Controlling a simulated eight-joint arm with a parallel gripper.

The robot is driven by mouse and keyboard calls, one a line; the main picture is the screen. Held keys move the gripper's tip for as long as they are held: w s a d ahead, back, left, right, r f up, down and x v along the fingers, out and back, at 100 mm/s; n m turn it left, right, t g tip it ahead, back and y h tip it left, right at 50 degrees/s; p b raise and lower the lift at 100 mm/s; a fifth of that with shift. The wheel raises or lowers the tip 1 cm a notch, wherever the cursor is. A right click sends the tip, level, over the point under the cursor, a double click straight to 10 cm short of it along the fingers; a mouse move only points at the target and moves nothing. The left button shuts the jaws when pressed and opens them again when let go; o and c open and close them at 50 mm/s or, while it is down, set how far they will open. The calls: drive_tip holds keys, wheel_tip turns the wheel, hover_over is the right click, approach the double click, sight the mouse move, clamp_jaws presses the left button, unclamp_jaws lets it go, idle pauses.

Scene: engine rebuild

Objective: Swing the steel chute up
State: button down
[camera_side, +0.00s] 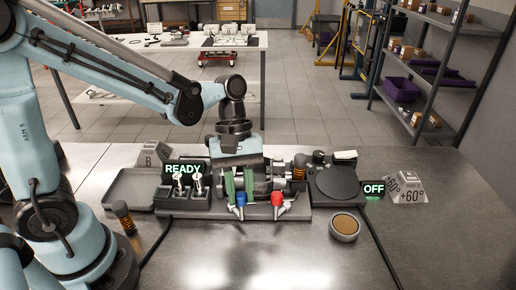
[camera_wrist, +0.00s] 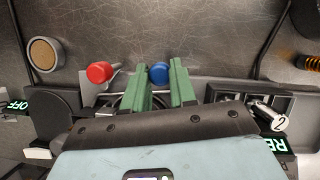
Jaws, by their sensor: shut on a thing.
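My gripper (camera_side: 239,188) reaches down over the dark fixture on the bench, its two green fingers pointing down. It also shows in the wrist view (camera_wrist: 161,75). The fingers are shut on a blue knob (camera_side: 240,199), which sits between them in the wrist view (camera_wrist: 159,73). A red knob (camera_side: 277,198) on a short metal stem stands beside it, apart from the fingers; it shows in the wrist view (camera_wrist: 99,72). I cannot clearly make out the steel chute; my gripper hides much of the fixture (camera_side: 270,213).
A holder with metal parts (camera_side: 182,200) under a READY sign and an empty grey tray (camera_side: 130,187) are left. A round dark plate (camera_side: 338,184), an OFF sign (camera_side: 374,189) and a round tan-topped cup (camera_side: 345,227) are right. The front bench is mostly clear.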

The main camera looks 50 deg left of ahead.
idle(0.3)
drive_tip(key=m, duration=0.2)
drive_tip(key=s+m+g+y, duration=0.1)
drive_tip(key=m, duration=0.1)
drive_tip(key=shift+s+a, duration=0.1)
drive_tip(key=shift+s+a+m+g+y, duration=0.1)
drive_tip(key=shift+s+a+m+y, duration=0.5)
drive_tip(key=shift+m, duration=1.4)
drive_tip(key=shift+s+a+m+g+y, duration=0.25)
drive_tip(key=shift+m+y, duration=0.75)
drive_tip(key=shift+m, duration=1)
drive_tip(key=shift+s+a+m+t+y, duration=0.2)
drive_tip(key=shift+a+m+y, duration=0.45)
drive_tip(key=shift+m, duration=1.35)
drive_tip(key=shift+d, duration=0.1)
drive_tip(key=shift+g, duration=0.25)
drive_tip(key=c, duration=0.9)
unclamp_jaws()
